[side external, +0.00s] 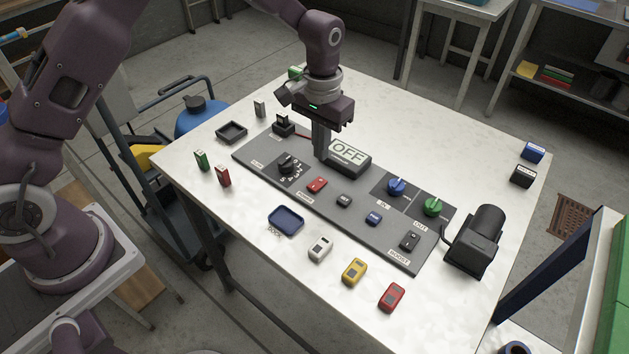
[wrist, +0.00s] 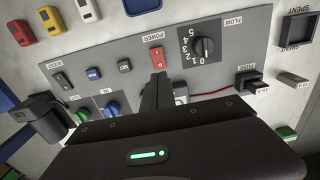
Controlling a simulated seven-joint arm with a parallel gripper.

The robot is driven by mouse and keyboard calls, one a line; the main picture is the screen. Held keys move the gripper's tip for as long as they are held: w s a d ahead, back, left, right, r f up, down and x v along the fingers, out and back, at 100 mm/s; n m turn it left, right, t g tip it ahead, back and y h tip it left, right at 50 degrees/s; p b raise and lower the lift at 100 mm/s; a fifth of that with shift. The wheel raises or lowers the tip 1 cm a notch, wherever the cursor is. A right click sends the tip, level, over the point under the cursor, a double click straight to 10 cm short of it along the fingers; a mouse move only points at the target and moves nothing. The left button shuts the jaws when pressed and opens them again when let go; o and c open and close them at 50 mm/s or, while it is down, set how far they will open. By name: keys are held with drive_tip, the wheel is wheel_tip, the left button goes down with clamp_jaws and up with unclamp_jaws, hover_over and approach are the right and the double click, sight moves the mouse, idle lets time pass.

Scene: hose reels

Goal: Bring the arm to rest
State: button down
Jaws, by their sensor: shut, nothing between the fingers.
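My gripper (side external: 321,152) is shut and empty, pointing down over the grey control panel (side external: 322,205). Its fingers are just left of the OFF display box (side external: 350,157); I cannot tell whether they touch it or the panel. In the wrist view the shut fingers (wrist: 158,88) show near the red power switch (wrist: 157,60), and the gripper body hides most of the display. My arm reaches in from above. The power switch also shows in the side view (side external: 317,185), left of a small dark button (side external: 344,201).
The panel carries a black flow dial (side external: 287,165), blue (side external: 396,187) and green knobs (side external: 434,206), and a boost switch (side external: 410,241). A black machine (side external: 475,242) stands at the right. A blue tray (side external: 286,220) and several small coloured blocks lie around.

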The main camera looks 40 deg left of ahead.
drive_tip(key=s+a+r+t, duration=0.1)
drive_tip(key=s+a+r, duration=0.1)
drive_tip(key=s+r, duration=0.55)
drive_tip(key=s+a+r+t, duration=0.2)
drive_tip(key=s+r, duration=0.2)
drive_tip(key=r, duration=0.7)
drive_tip(key=s+a+r+t, duration=0.1)
drive_tip(key=s, duration=0.8)
drive_tip(key=s+a+r+t, duration=0.1)
drive_tip(key=s+a+r, duration=0.1)
drive_tip(key=s, duration=0.7)
drive_tip(key=shift+s+t, duration=0.3)
drive_tip(key=shift+s, duration=0.05)
